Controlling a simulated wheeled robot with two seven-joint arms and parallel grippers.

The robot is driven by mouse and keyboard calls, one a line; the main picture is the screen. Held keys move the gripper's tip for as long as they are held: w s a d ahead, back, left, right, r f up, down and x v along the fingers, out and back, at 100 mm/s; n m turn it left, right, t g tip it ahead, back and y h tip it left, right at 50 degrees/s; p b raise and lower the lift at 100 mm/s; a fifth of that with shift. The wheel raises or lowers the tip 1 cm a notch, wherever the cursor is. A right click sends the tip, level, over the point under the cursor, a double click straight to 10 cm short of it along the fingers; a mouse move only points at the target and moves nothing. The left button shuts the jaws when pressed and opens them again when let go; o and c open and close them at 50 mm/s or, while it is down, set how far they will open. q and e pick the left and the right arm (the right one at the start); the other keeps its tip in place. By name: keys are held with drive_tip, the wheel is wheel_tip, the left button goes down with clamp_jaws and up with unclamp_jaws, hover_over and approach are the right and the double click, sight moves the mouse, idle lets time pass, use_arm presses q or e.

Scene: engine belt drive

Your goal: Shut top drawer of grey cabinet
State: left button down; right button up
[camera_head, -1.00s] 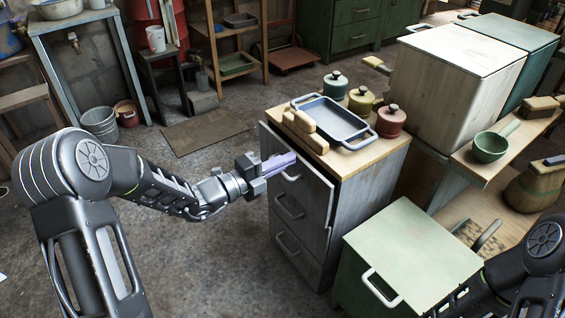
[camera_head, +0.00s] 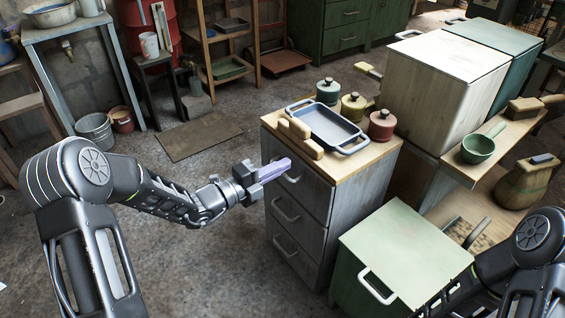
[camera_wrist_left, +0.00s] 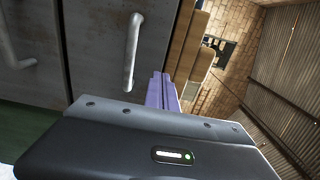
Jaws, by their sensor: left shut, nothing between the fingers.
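The grey cabinet (camera_head: 345,208) stands right of centre in the head view, with a wooden top and three drawers with bar handles. Its top drawer (camera_head: 312,190) looks flush, or nearly flush, with the fronts below. My left gripper (camera_head: 284,166) is shut and empty, its purple fingers at the top drawer's front near the handle; I cannot tell whether they touch it. In the left wrist view the purple fingers (camera_wrist_left: 161,92) are together beside a drawer handle (camera_wrist_left: 133,50). My right gripper is out of view; only part of that arm shows at lower right.
On the cabinet top are a blue-grey tray (camera_head: 335,128), wooden blocks (camera_head: 305,140) and three lidded pots (camera_head: 353,106). A pale green chest (camera_head: 400,250) stands close to the cabinet's right.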

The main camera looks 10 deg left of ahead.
use_arm(q)
drive_tip(key=p+v, duration=0.2)
drive_tip(key=v, duration=0.9)
drive_tip(key=shift+s+a+p, duration=0.25)
drive_tip(key=shift+p, duration=0.05)
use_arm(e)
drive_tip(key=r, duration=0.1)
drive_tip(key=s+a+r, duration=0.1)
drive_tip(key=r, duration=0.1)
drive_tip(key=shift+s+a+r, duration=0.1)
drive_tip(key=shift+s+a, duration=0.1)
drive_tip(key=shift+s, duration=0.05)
